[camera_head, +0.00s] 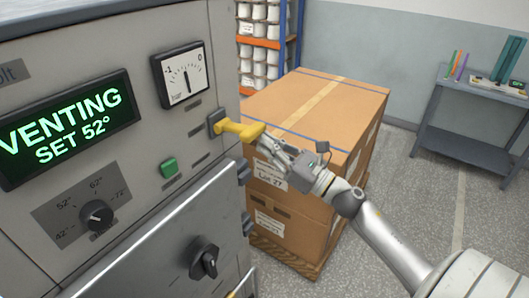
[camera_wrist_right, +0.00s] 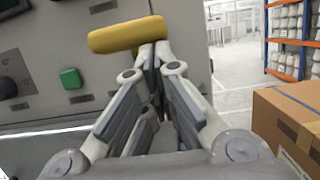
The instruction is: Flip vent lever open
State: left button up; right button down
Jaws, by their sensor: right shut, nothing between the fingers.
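The yellow vent lever (camera_head: 238,130) sticks out of a dark mount on the right part of the grey machine front. It points right, roughly level, and the display (camera_head: 68,122) reads "VENTING SET 52°". My right gripper (camera_head: 264,144) is shut and empty, its fingertips just below the lever's outer end. In the right wrist view, the lever (camera_wrist_right: 128,35) lies across the top, beyond the shut fingertips (camera_wrist_right: 153,48). I cannot tell whether the fingertips touch it. My left gripper is not in view.
A gauge (camera_head: 183,74) sits above the lever, a green button (camera_head: 169,167) below left, and black knobs (camera_head: 97,214) lower down. Large cardboard boxes (camera_head: 325,105) on a pallet stand close behind my right arm. A shelf rack and a grey side table (camera_head: 470,150) stand farther back.

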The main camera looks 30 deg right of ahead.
aim_at(264, 125)
jog(key=r, duration=0.3)
jog(key=shift+s+a+r+p, duration=0.2)
jog(key=shift+r+p, duration=0.1)
jog(key=shift+w+d+r, duration=0.2)
jog(key=shift+r, duration=0.4)
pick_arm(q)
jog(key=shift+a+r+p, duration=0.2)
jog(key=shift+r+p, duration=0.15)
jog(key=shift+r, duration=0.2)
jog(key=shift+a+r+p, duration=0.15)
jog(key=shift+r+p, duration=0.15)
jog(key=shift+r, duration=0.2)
pick_arm(e)
jog(key=shift+w+a+r, duration=0.1)
jog(key=shift+w+r, duration=0.05)
jog(key=shift+r, duration=0.35)
jog(key=shift+w+a+r, duration=0.1)
jog(key=shift+r, duration=0.4)
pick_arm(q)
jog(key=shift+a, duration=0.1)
pick_arm(e)
jog(key=shift+d+r, duration=0.1)
